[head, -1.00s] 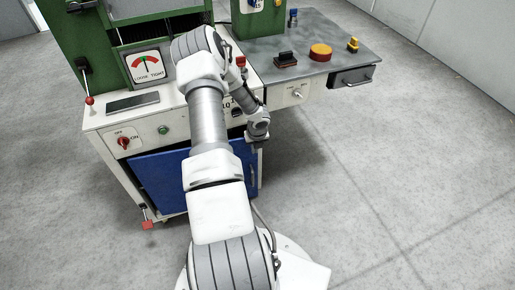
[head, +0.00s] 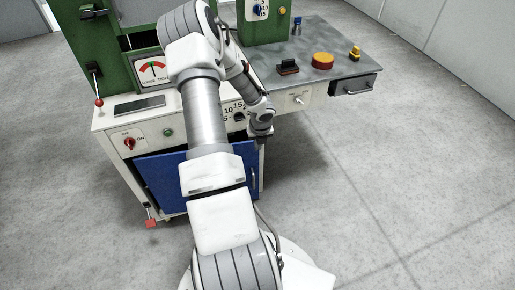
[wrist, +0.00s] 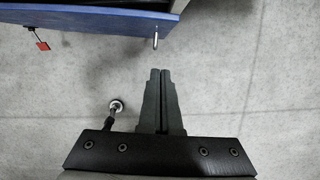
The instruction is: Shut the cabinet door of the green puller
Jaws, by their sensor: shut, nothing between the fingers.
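The green puller (head: 70,30) has a white lower cabinet with a blue door (head: 160,183) on its front. The door stands a little ajar, with a dark gap above its top edge. In the wrist view the blue door (wrist: 90,20) crosses the top left, with dark interior behind it and its metal handle (wrist: 155,41) near the right end. My gripper (wrist: 160,72) is shut and empty, in front of the door's handle side and apart from it. In the head view my arm covers the door's middle and my gripper shows only as a small dark part.
A grey side table (head: 330,62) with a drawer (head: 355,86) extends right. The floor in front and to the right is clear.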

